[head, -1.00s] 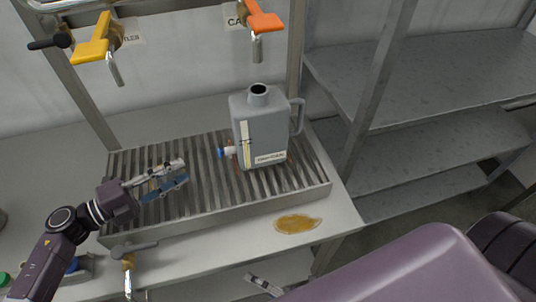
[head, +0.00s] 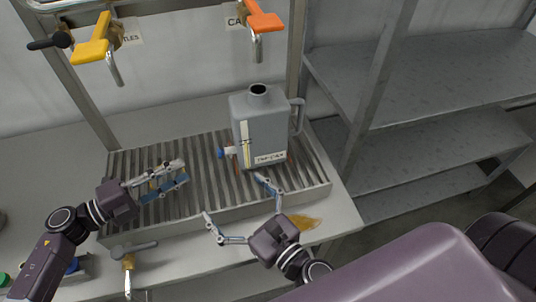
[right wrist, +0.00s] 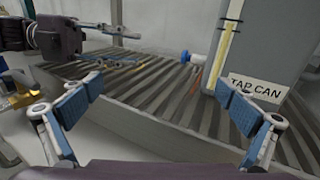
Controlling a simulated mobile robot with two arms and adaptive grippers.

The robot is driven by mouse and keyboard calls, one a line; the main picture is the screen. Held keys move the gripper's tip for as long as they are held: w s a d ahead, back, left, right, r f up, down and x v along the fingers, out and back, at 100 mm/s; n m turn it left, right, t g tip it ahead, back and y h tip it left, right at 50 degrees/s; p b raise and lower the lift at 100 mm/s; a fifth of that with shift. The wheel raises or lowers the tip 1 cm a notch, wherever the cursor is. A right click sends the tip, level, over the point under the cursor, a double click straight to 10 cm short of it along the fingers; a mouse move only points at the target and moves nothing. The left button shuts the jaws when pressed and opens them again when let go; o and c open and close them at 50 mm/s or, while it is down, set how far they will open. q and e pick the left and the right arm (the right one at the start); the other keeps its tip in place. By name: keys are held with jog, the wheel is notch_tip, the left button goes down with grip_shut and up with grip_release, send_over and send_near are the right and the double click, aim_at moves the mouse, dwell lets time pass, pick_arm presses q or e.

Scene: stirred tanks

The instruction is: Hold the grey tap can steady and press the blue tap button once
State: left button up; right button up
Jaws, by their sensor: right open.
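The grey tap can (head: 262,130) stands upright on the slatted drain rack, with a handle on its right and a "TAP CAN" label, which also shows in the right wrist view (right wrist: 254,88). The blue tap button (head: 221,153) sticks out low on its left side; it also shows in the right wrist view (right wrist: 194,58). My right gripper (head: 232,196) is wide open and empty at the rack's front edge, in front of the can and apart from it. My left gripper (head: 184,170) is partly open over the rack, left of the button, not touching it.
The slatted drain rack (head: 205,160) has a raised front edge. A yellow-handled tap (head: 92,50) and an orange-handled tap (head: 264,18) hang above. A brown puddle (head: 308,223) lies on the bench, partly behind my right gripper. Metal shelves (head: 430,85) stand at right.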

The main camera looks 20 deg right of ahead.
aim_at(265, 145)
jog(key=w+d+r+m+h, duration=0.1)
jog(key=d+m+h, duration=0.1)
jog(key=d, duration=0.1)
jog(key=w+d+r+m+h, duration=0.1)
jog(key=w+d+r+h, duration=0.1)
jog(key=d+h, duration=0.1)
jog(key=w+d+r+m+t+h, duration=0.1)
jog(key=d+m+h, duration=0.1)
jog(key=d, duration=0.2)
jog(key=shift+w+d+r+m+h, duration=0.25)
jog(key=shift+w+m+h, duration=0.05)
jog(key=shift+w+d+r, duration=0.1)
jog(key=shift+w+d, duration=0.05)
jog(key=shift+w, duration=0.1)
jog(key=shift+w+d, duration=0.2)
jog(key=shift+w, duration=1.55)
jog(key=shift+w+d, duration=0.2)
jog(key=shift+w, duration=1.55)
jog(key=c, duration=1.7)
jog(key=shift+c, duration=0.2)
pick_arm(q)
jog(key=shift+c, duration=0.3)
grip_shut()
